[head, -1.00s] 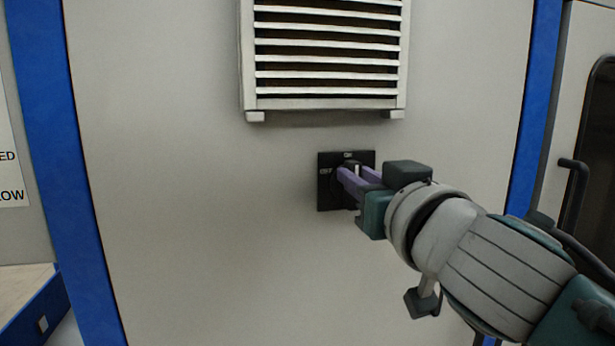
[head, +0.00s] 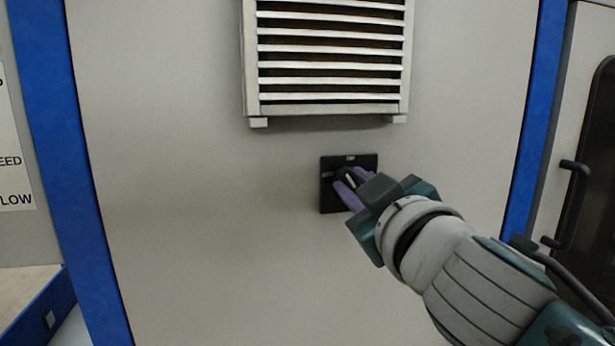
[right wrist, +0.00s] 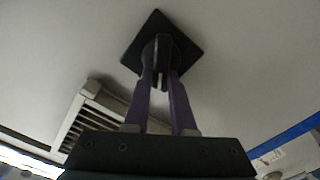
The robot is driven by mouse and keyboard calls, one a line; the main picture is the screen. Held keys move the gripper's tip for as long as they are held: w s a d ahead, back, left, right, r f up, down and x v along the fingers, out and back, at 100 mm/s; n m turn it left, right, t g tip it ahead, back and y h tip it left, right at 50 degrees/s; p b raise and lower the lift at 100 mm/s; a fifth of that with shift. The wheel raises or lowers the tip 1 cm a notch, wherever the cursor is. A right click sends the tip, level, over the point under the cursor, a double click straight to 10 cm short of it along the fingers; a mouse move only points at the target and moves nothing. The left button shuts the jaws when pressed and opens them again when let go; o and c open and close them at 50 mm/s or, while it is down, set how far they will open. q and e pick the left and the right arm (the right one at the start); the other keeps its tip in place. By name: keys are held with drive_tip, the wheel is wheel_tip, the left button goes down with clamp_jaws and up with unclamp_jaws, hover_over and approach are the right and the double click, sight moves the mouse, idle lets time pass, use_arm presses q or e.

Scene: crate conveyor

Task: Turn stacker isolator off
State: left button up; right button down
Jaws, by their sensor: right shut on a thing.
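The stacker isolator is a black square plate (head: 328,201) on the pale cabinet wall, below the louvred vent. It also shows in the right wrist view (right wrist: 186,49). Its dark rotary handle (right wrist: 162,50) stands out from the middle of the plate. My right gripper (head: 346,184) is shut on this handle, with a purple finger on each side of it. In the head view the fingers hide much of the handle, and I cannot tell its exact angle. A small label shows at the plate's top; the left label is hard to read. My left gripper is not in view.
The white louvred vent (head: 330,108) juts from the wall just above the isolator. Blue posts stand at the left (head: 62,150) and right (head: 537,110). A door with a black handle (head: 572,205) is at the far right. The wall left of the isolator is clear.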

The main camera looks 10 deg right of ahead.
drive_tip(key=shift+a+f+n+p, duration=0.15)
drive_tip(key=shift+f+n, duration=0.05)
drive_tip(key=shift+n, duration=1.65)
drive_tip(key=shift+a+f+n+p, duration=0.15)
drive_tip(key=shift+f+n, duration=0.1)
drive_tip(key=shift+n, duration=1.55)
drive_tip(key=shift+a+f+n+p, duration=0.1)
drive_tip(key=shift+f+n+p, duration=0.1)
drive_tip(key=shift+n, duration=1.65)
drive_tip(key=c, duration=0.7)
unclamp_jaws()
drive_tip(key=shift+c, duration=0.2)
